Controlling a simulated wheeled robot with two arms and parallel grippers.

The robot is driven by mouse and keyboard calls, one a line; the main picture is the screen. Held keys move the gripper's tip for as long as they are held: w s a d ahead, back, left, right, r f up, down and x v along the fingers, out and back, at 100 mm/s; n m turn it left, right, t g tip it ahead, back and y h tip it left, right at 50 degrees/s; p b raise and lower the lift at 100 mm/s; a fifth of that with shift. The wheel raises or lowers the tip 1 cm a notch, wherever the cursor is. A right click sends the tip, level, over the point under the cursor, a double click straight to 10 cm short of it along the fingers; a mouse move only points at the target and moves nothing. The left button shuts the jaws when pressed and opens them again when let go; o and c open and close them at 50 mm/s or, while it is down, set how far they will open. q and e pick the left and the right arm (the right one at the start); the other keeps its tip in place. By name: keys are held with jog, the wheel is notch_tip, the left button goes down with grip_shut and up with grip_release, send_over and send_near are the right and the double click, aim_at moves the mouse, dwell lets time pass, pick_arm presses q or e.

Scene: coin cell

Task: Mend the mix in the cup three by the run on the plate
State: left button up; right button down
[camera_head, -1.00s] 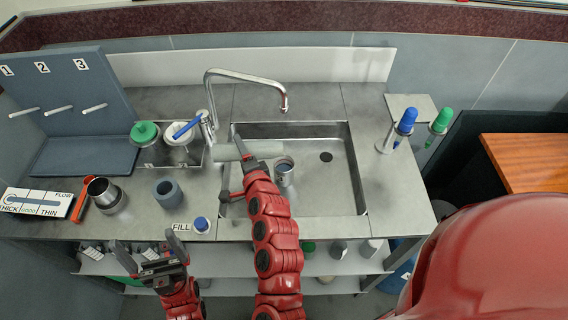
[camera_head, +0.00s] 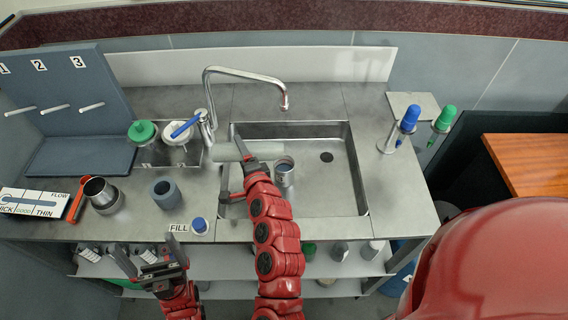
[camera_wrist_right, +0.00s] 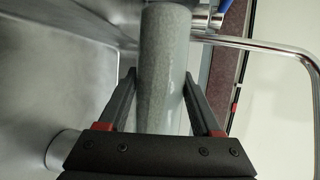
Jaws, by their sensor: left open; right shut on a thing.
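My right gripper (camera_head: 232,152) is shut on a pale grey cylinder (camera_head: 246,150) over the left part of the sink. In the right wrist view the cylinder (camera_wrist_right: 165,60) stands between the two fingers. A metal cup (camera_head: 284,172) is in the sink just right of that gripper. My left gripper (camera_head: 147,252) is open and empty in front of the counter edge. The flow plate (camera_head: 30,203), marked THICK, GOOD and THIN, lies at the far left. A metal cup (camera_head: 101,195) and a grey cup (camera_head: 165,193) stand on the counter. No number shows on the cups.
A board (camera_head: 85,85) numbered 1 to 3 carries pegs at the back left. The sink's right is clear.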

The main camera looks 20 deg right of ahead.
jog(key=shift+d+r+m+t+b, duration=0.15)
jog(key=shift+m+t+b, duration=0.4)
jog(key=shift+b, duration=0.95)
dwell(1.0)
jog(key=shift+s+d+r+m+t+y+b, duration=0.1)
jog(key=shift+d+r+m+t+y+b, duration=0.15)
jog(key=shift+r+m+b, duration=0.35)
jog(key=shift+s+d+r+m+t+y+b, duration=0.15)
jog(key=shift+d+r+m+b, duration=0.15)
jog(key=shift+r+m+b, duration=0.2)
dwell(3.4)
